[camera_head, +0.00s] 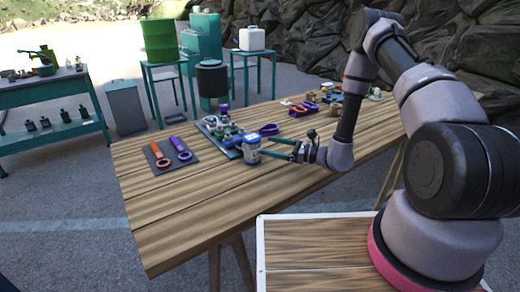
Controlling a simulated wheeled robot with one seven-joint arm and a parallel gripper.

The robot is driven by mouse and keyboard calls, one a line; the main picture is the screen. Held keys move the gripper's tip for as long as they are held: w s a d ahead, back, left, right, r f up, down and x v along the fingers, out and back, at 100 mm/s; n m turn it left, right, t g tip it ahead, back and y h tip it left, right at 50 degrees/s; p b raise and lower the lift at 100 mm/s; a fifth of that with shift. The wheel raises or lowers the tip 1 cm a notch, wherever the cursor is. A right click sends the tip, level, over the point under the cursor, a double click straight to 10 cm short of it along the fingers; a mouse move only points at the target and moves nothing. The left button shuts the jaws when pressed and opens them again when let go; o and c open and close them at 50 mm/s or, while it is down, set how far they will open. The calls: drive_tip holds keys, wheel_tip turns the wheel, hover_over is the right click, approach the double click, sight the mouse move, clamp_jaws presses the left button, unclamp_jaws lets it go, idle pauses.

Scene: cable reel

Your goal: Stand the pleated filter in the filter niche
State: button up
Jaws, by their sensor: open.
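A small white and blue cylinder (252,149), which looks like the pleated filter, stands upright near the middle of the wooden table. My gripper (266,147) comes in from the right with its two teal fingers apart. The fingertips reach the right side of the cylinder; I cannot tell whether they touch it. Just behind and left of the cylinder is a low assembly of grey, green and blue parts (222,130). The filter niche cannot be made out at this size; it may be in that assembly.
A dark mat (170,156) with an orange and a purple tool lies at the left. A blue ring-shaped part (269,130) lies behind my gripper. Red and purple parts (302,107) and other small items lie at the far right. The table's (205,215) near left part is clear.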

sight(259, 145)
drive_tip(key=shift+w+a+f, duration=0.1)
drive_tip(key=shift+a+f, duration=0.05)
drive_tip(key=shift+f, duration=0.15)
drive_tip(key=x, duration=0.4)
drive_tip(key=shift+w+a, duration=0.2)
drive_tip(key=x, duration=0.5)
drive_tip(key=shift+w+a+f, duration=0.1)
drive_tip(key=shift+a+f, duration=0.15)
drive_tip(key=shift+a, duration=0.05)
clamp_jaws()
drive_tip(key=shift+r, duration=0.1)
